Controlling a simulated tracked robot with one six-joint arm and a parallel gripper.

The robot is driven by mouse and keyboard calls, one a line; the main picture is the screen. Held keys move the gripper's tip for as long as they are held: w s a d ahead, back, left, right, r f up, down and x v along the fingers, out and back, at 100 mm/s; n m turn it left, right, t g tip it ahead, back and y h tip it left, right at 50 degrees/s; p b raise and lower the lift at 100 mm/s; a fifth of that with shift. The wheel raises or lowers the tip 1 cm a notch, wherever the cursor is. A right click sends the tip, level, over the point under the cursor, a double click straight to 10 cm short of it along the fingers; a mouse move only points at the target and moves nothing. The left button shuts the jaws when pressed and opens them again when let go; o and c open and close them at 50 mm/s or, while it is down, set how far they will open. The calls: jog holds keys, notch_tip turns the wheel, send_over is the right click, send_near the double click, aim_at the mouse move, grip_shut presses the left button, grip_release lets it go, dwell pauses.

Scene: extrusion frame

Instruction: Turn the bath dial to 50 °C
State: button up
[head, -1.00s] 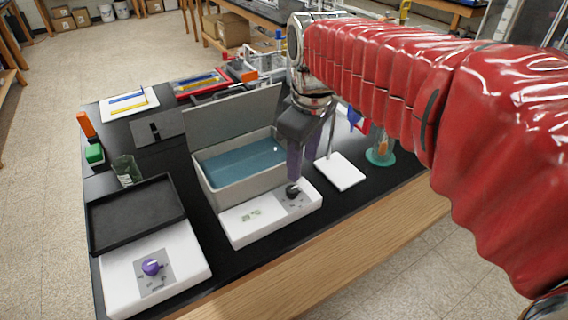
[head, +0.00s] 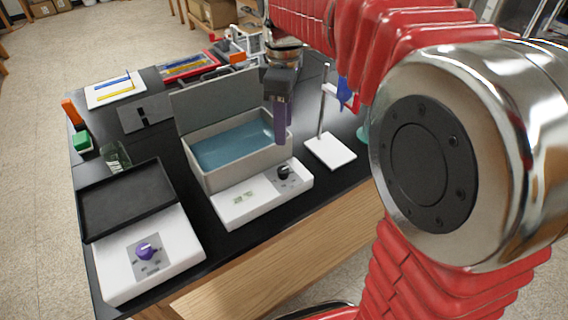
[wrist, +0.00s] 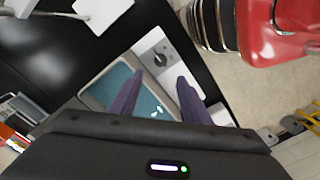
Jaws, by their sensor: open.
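The water bath (head: 204,175) stands on the black bench top with its grey lid raised and blue water (head: 232,146) inside. The black bath dial (head: 284,172) is on its white front panel, on a grey patch with small marks I cannot read. In the wrist view the dial (wrist: 161,59) lies beyond the fingertips, with a light pointer line on it. My gripper (head: 281,140) is open and empty, its purple fingers pointing down above the bath's front right, apart from the dial. In the wrist view the gripper (wrist: 160,78) has its two fingers spread.
A white device with a purple knob (head: 146,251) and a black tray top (head: 127,199) stands at left. A stand with a white base (head: 330,152) and upright rod is close right of the dial. A glass beaker (head: 115,156) stands behind the tray.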

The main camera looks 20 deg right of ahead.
aim_at(284, 168)
notch_tip(284, 168, down, 13)
jog(key=shift+f, duration=0.2)
dwell(0.4)
jog(key=c, duration=1)
